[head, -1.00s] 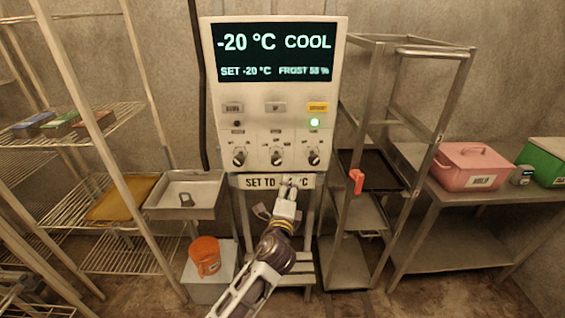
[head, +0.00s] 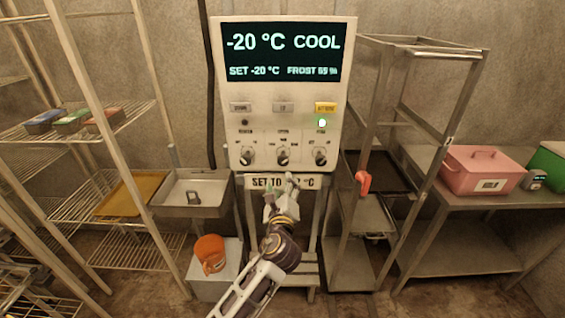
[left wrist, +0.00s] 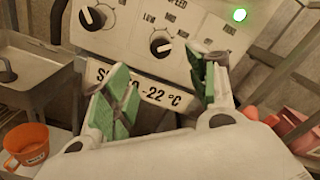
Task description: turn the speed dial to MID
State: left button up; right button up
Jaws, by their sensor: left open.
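The control panel (head: 283,95) stands upright ahead, with a row of dark dials below its screen. The speed dial (head: 283,157) is the middle one. In the left wrist view the speed dial (left wrist: 161,43) sits under the word SPEED, with LOW readable at its upper left; its exact setting is hard to read. My left gripper (head: 281,185) is open and empty, in front of the sign just below the dials. In the left wrist view its green-padded fingers (left wrist: 160,75) spread on either side below the dial, apart from it. My right gripper is not in view.
A sign (left wrist: 150,93) reading "SET TO -22 °C" hangs under the dials. The screen (head: 283,52) reads -20 °C COOL. Another dial (left wrist: 92,17) is left of the speed dial. A metal tray (head: 194,193) and a rack (head: 405,150) flank the panel.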

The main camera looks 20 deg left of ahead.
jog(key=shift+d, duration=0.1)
pick_arm(q)
send_near(282, 162)
jog(key=p+x, duration=0.1)
jog(key=x, duration=0.3)
jog(key=shift+r, duration=0.15)
jog(key=x, duration=0.4)
jog(key=shift+w, duration=0.15)
jog(key=shift+x, duration=1)
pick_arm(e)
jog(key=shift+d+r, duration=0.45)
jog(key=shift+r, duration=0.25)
